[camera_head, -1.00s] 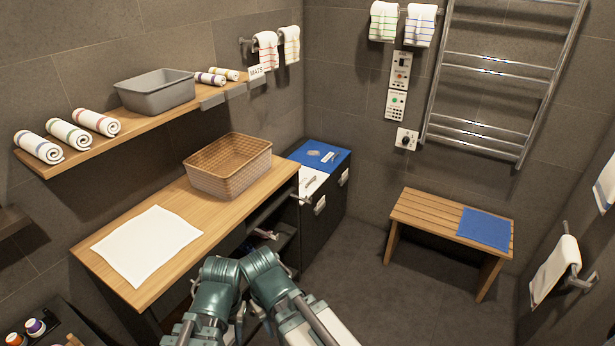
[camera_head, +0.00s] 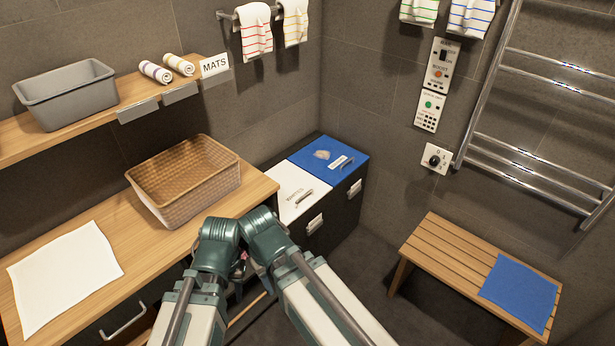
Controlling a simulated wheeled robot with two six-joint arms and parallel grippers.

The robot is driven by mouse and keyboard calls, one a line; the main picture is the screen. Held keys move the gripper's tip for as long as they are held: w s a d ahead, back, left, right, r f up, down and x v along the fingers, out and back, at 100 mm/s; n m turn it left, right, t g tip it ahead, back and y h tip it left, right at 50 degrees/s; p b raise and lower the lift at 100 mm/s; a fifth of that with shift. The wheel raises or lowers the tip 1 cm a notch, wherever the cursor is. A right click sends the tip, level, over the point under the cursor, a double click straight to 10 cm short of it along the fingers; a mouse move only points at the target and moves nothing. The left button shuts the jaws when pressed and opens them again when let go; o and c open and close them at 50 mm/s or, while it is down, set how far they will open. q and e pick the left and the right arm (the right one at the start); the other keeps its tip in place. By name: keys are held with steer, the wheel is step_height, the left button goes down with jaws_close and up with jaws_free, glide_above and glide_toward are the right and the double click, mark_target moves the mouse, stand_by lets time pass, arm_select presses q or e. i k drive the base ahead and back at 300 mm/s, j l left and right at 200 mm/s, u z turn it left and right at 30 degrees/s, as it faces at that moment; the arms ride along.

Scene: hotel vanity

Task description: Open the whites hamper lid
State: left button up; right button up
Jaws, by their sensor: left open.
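The whites hamper has a white lid (camera_head: 292,184) with dark lettering and a small handle (camera_head: 304,198) on top. It lies flat and shut. The black hamper front (camera_head: 335,222) below has metal handles. My arm links with green joints rise from the bottom centre, in front of the hamper and left of it. My left gripper (camera_head: 240,284) is low between these links, mostly hidden by them. It is open, apart from the lid, nearer to me and lower left of it. My right gripper cannot be made out.
A blue lid (camera_head: 329,158) adjoins the white one. A wooden counter (camera_head: 150,240) with a wicker basket (camera_head: 185,180) and a white cloth (camera_head: 64,274) is left of the hamper. A slatted bench (camera_head: 450,262) with a blue mat (camera_head: 519,291) stands right. Floor between is clear.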

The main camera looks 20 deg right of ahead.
mark_target(299, 190)
steer(key=i+l, duration=0.15)
steer(key=l, duration=0.2)
steer(key=i+l+u, duration=0.15)
steer(key=l, duration=0.25)
steer(key=i+l, duration=0.15)
steer(key=l, duration=0.25)
steer(key=i+l+u, duration=0.15)
steer(key=l, duration=0.6)
steer(key=i+l+u, duration=0.15)
steer(key=l, duration=0.3)
